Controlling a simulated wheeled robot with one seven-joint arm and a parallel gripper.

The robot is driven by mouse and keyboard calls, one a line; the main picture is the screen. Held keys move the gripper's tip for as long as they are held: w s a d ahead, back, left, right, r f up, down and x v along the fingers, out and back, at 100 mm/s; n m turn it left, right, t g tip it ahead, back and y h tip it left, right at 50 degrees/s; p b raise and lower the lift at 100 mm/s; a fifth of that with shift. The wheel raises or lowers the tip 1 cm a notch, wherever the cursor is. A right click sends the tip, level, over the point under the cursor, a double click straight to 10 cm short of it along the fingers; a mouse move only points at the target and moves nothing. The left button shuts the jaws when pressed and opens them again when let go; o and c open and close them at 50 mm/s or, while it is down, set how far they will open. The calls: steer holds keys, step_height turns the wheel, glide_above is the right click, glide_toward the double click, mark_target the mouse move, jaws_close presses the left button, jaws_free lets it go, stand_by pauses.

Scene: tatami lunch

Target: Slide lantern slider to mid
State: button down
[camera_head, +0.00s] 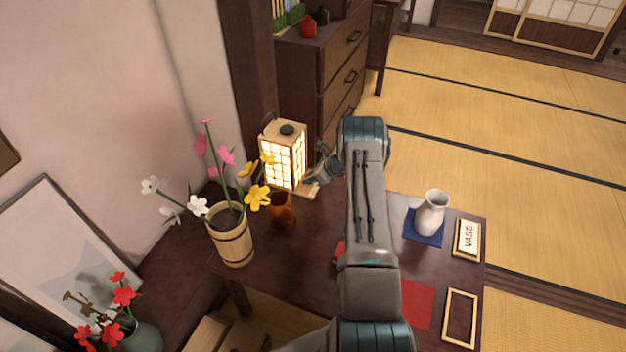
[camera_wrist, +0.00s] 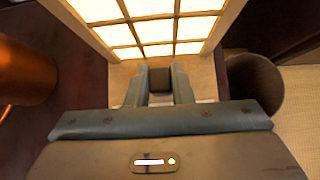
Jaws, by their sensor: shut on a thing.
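The lit paper lantern (camera_head: 285,157) with a wooden frame stands at the back of the dark table; its glowing panels fill the top of the wrist view (camera_wrist: 155,30). My gripper (camera_head: 318,176) is at the lantern's base on its right-hand side. In the wrist view my gripper (camera_wrist: 160,88) is shut on a small dark slider knob (camera_wrist: 160,77) at the foot of the lantern. The slider's track is mostly hidden by the fingers.
A brown jar (camera_head: 282,210) stands close to the lantern, with a wooden flower bucket (camera_head: 231,240) to its left. A white vase (camera_head: 430,212) stands on a blue mat (camera_head: 412,228) to the right, beside a VASE sign (camera_head: 467,239). A drawer chest (camera_head: 328,75) stands behind.

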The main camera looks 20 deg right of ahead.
steer(key=c, duration=1.3)
jaws_free()
steer(key=p+v, duration=0.1)
steer(key=v, duration=1.3)
steer(key=shift+a, duration=0.1)
steer(key=shift+w, duration=0.1)
